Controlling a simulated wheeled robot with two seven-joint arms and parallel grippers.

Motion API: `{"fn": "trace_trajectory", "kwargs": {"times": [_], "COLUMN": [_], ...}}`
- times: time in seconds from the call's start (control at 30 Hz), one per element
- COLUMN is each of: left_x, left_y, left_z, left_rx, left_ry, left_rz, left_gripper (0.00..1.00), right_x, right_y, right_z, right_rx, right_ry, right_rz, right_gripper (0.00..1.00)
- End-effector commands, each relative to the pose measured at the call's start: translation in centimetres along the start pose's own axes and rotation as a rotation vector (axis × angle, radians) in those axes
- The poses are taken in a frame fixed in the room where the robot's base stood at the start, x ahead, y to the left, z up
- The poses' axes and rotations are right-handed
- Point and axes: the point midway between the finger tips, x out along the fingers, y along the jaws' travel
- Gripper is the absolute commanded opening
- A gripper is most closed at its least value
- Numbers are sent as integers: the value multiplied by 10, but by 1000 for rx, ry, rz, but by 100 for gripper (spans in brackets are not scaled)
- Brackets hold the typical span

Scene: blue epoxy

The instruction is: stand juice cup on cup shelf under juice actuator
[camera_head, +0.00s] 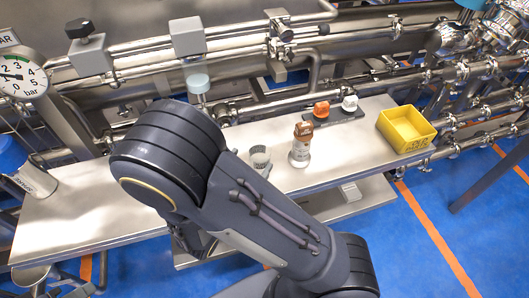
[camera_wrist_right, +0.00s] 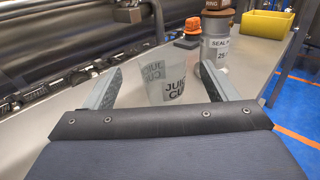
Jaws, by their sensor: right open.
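The juice cup (camera_head: 259,157) is a small clear, greyish cup with dark lettering, standing on the steel table (camera_head: 95,208). In the right wrist view the cup (camera_wrist_right: 172,88) shows between the fingers of my right gripper (camera_wrist_right: 162,70), with a gap on either side. That gripper is open and empty; in the head view my own arm hides it. A grey box on the pipes with a pale blue cylinder below (camera_head: 197,84) may be the juice actuator; I see no label. I cannot make out the cup shelf. My left gripper is not in view.
A labelled bottle (camera_head: 301,147) with a brown top stands right of the cup. Behind it, orange (camera_head: 321,109) and white (camera_head: 350,103) caps sit on a dark strip. A yellow bin (camera_head: 407,130) is at the table's right end. Pipes run along the back.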

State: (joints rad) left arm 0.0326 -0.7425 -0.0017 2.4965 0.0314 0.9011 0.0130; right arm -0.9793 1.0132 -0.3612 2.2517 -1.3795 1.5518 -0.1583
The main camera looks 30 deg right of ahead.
Motion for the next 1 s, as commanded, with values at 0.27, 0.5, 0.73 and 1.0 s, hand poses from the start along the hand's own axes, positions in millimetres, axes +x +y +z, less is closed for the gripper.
{"fn": "trace_trajectory", "kwargs": {"times": [0.27, 0.5, 0.73, 1.0], "left_x": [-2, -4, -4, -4], "left_y": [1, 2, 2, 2], "left_z": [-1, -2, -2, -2], "left_rx": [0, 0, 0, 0], "left_ry": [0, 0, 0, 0], "left_rz": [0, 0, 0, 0], "left_gripper": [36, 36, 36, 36], "right_x": [31, 66, 76, 75], "right_y": [-1, -4, -3, -3], "right_z": [-1, -3, -4, -4], "right_rx": [-2, 0, 0, 0], "right_ry": [-1, 0, 2, 2], "right_rz": [-3, -5, -1, -1], "right_gripper": [79, 79, 79, 60]}}
